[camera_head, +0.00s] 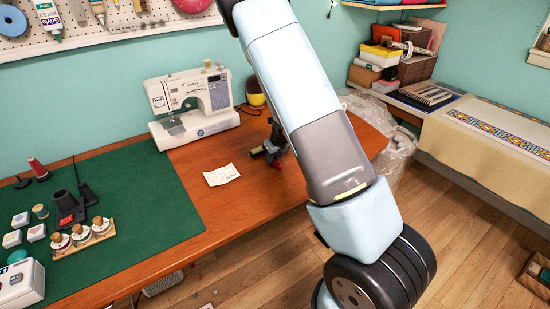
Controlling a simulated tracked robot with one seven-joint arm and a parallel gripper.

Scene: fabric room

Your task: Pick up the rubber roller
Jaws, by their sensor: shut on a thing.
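My gripper (275,147) is low over the wooden table, just left of my grey arm link, which hides part of it. It is shut on a small dark item with a greenish end, which appears to be the rubber roller (257,151). The roller sticks out to the left of the fingers. It is at or very near the tabletop; I cannot tell whether it touches. Its far end is hidden by the gripper and arm.
A white paper (222,175) lies left of the gripper. A green mat (140,205) at left holds spools, bottles and a dark stand (69,208).

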